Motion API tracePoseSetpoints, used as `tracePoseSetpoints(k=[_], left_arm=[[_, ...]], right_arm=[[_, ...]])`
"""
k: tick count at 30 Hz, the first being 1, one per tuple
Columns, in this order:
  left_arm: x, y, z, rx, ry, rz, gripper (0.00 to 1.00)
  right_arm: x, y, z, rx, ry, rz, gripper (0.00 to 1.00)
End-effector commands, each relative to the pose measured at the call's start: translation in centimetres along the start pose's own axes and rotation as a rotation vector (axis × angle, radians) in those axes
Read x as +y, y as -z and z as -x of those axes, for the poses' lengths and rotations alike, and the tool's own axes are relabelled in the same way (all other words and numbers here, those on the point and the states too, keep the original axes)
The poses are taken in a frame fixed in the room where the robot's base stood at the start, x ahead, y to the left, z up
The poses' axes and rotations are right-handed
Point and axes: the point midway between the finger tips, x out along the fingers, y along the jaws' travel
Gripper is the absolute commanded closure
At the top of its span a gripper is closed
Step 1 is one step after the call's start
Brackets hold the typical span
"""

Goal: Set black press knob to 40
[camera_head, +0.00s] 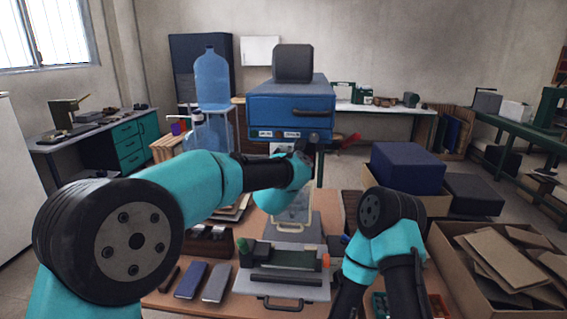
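A blue press (290,104) stands at the centre back of the table in the head view. Its front strip (265,134) carries small labels and indicators. My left arm reaches across from the left, and its dark gripper (303,153) is at the press's front, just below the strip. I cannot tell whether its fingers are open, or whether they touch anything.
A black block (293,63) sits on top. A grey fixture (283,262) and two notebooks (203,282) lie in front. A cardboard box (500,268) and a blue block (408,166) are at the right.

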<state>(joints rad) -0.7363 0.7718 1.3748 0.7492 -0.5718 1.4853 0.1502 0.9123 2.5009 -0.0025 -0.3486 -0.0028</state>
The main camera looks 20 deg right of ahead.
Motion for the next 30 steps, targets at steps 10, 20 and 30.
tracePoseSetpoints(k=[10, 20, 30], left_arm=[[-0.01, 0.01, 0.01, 0.0, 0.0, 0.0, 0.52], [-0.01, 0.01, 0.02, 0.0, 0.0, 0.0, 0.84], [-0.02, 0.01, 0.02, 0.0, 0.0, -0.023, 0.88]], right_arm=[[0.0, 0.0, 0.0, 0.0, 0.0, 0.0, 0.57], [0.0, 0.0, 0.0, 0.0, 0.0, 0.0, 0.57], [0.0, 0.0, 0.0, 0.0, 0.0, 0.0, 0.57]])
